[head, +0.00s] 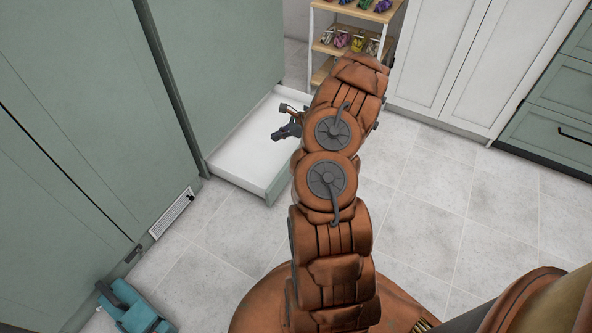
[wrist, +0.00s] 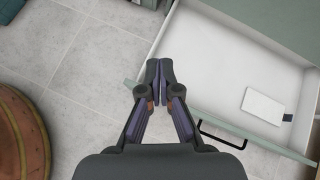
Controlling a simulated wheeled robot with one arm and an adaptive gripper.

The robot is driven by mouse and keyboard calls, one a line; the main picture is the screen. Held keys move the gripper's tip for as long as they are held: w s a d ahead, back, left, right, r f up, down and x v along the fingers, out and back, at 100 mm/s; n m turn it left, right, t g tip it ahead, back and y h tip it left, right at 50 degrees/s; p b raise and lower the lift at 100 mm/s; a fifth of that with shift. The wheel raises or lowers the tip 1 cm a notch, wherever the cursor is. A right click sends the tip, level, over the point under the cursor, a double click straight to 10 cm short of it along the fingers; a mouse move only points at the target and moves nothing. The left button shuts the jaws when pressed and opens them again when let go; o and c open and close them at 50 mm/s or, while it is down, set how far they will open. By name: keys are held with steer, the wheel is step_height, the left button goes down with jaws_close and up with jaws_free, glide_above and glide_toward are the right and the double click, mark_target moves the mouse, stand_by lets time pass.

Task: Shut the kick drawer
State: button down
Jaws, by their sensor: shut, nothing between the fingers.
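The kick drawer (head: 240,152) stands pulled out at floor level from the green cabinet in the head view. Its white inside and part of its low rim show, and my arm covers its right part. In the wrist view the open drawer (wrist: 215,75) fills the right side, with a black bar handle (wrist: 222,136) on its green front. My gripper (wrist: 159,68) is shut and empty, above the left part of the drawer's front edge, left of the handle. In the head view my gripper (head: 284,131) shows partly beside my arm. Contact with the drawer cannot be told.
A white card-like item (wrist: 263,106) with a dark end lies in the drawer. A shelf rack (head: 330,50) with colourful items stands behind. White cabinets (head: 440,60) are at the back right. A teal object (head: 135,307) lies at the lower left. The tiled floor right of the drawer is clear.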

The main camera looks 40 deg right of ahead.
steer(key=s+d+f+m+h+b, duration=0.25)
steer(key=s+d+f, duration=0.3)
steer(key=f, duration=0.35)
steer(key=s+d+f+m+h+b, duration=0.1)
steer(key=s+d+f+m+b, duration=0.2)
steer(key=d+f, duration=0.45)
steer(key=w+a+r+b+x, duration=0.1)
steer(key=b+x, duration=0.3)
steer(key=x, duration=0.8)
steer(key=shift+w, duration=0.3)
steer(key=shift+f, duration=0.1)
